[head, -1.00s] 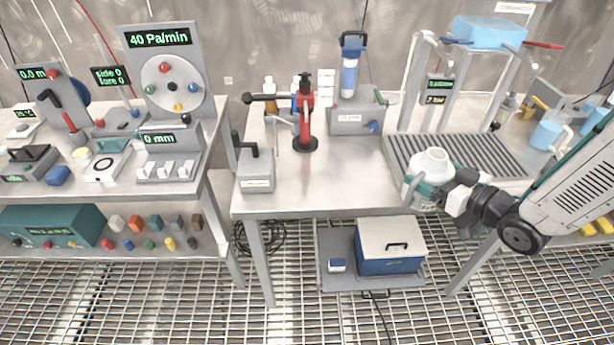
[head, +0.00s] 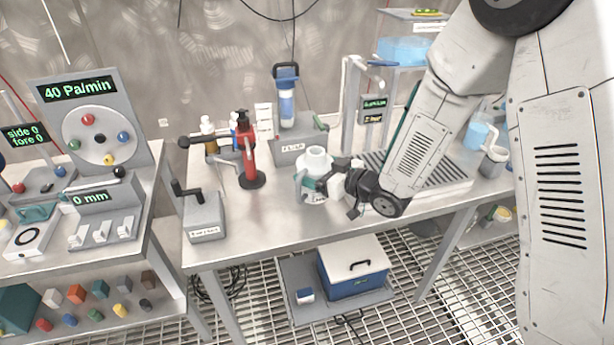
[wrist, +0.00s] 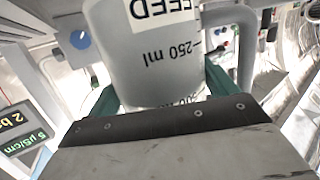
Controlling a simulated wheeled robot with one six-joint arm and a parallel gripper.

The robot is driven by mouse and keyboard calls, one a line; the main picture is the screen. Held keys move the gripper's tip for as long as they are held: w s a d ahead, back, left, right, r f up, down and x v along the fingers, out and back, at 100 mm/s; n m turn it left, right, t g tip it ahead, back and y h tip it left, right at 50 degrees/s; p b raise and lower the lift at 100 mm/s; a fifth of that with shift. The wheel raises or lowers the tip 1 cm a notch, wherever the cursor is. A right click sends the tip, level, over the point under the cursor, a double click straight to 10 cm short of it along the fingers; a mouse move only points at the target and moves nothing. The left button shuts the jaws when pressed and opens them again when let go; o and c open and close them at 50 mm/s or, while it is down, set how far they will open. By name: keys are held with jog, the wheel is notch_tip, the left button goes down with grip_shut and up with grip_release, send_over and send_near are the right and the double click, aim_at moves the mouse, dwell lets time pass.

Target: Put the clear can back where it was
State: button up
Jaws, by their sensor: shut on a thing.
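A whitish can (head: 317,162) with an open round top stands upright in my gripper (head: 322,185), over the middle of the bench (head: 270,205) in the head view. I cannot tell if its base touches the bench top. In the wrist view the can (wrist: 165,65) is pale grey, with a side handle, a label reading FEED and a 250 ml mark. My gripper's green fingers (wrist: 160,95) are shut around its two sides. The can's far side and base are hidden.
A red pump stand (head: 248,150) and a grey box with a crank (head: 204,215) stand left of the can. A blue-topped filter unit (head: 288,105) stands behind it. A slatted tray (head: 445,185) lies to the right, with a light blue jug (head: 478,137) beyond. Bare bench lies in front.

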aim_at(314, 178)
jog(key=shift+w+a+f, duration=0.5)
jog(key=shift+w+a, duration=0.05)
jog(key=shift+a, duration=0.05)
jog(key=shift+d+f, duration=0.25)
jog(key=shift+f, duration=1.1)
jog(key=shift+f, duration=0.15)
jog(key=o, duration=1)
jog(key=shift+o, duration=0.3)
